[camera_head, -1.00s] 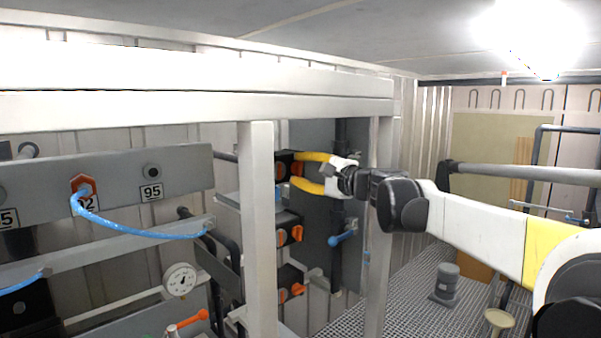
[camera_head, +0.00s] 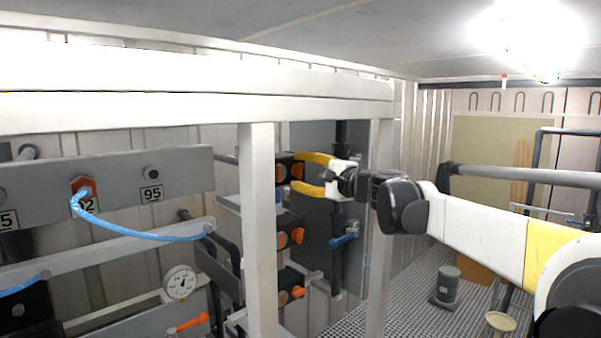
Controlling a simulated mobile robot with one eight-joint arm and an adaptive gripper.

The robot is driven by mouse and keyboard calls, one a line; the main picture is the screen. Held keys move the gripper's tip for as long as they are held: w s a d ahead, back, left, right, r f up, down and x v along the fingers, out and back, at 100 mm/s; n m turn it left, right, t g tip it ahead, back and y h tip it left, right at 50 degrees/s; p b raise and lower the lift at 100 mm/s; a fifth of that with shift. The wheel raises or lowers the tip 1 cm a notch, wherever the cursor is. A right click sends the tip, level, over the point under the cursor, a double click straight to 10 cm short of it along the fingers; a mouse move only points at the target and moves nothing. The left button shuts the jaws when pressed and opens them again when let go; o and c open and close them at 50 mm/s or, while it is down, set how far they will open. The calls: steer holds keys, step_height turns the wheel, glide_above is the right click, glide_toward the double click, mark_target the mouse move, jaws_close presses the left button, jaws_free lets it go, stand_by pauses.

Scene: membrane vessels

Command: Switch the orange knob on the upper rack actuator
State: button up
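The upper rack actuator (camera_head: 270,160) is a dark box on the rack behind the white post. Its orange knob (camera_head: 297,171) shows at its right end. My gripper (camera_head: 295,172) comes in from the right with two yellow fingers. The fingers are open, one above and one below the knob, with the tips close to the actuator's face. The knob lies between them in the picture. I cannot tell whether either finger touches it. The white post hides part of the actuator.
Two similar actuators with orange knobs sit below, a middle one (camera_head: 297,236) and a lower one (camera_head: 298,292). A white post (camera_head: 261,230) stands left of my gripper, another (camera_head: 379,260) beneath my wrist. A blue-handled valve (camera_head: 345,239) is below the fingers.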

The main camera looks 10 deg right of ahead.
steer(key=v, duration=1.2)
steer(key=s+a+f+n+g+h+b, duration=0.15)
steer(key=s+f+b, duration=0.4)
steer(key=f, duration=0.65)
steer(key=s+a+f+n+g+h+b, duration=0.1)
steer(key=s+a+f+n+g+b, duration=0.15)
steer(key=s+f+b, duration=0.65)
steer(key=s+a+f+n+g+h+b, duration=0.1)
steer(key=s+a+f+n+b, duration=0.3)
steer(key=f, duration=1.1)
steer(key=s+d+f+n+h+b, duration=0.1)
steer(key=s+d+f+h+b, duration=0.1)
steer(key=f, duration=0.8)
steer(key=s+d+f+n+g+h+b, duration=0.1)
steer(key=s+d+f+n+h+b, duration=0.1)
steer(key=s+d+f+b, duration=0.2)
steer(key=s+d+f+n+g+h+b, duration=0.1)
steer(key=s+d+f+h+b, duration=0.2)
steer(key=f, duration=1.5)
steer(key=s+d+b, duration=0.1)
steer(key=s+b, duration=0.3)
steer(key=b, duration=0.4)
steer(key=shift+s+n, duration=0.25)
steer(key=shift+n, duration=0.05)
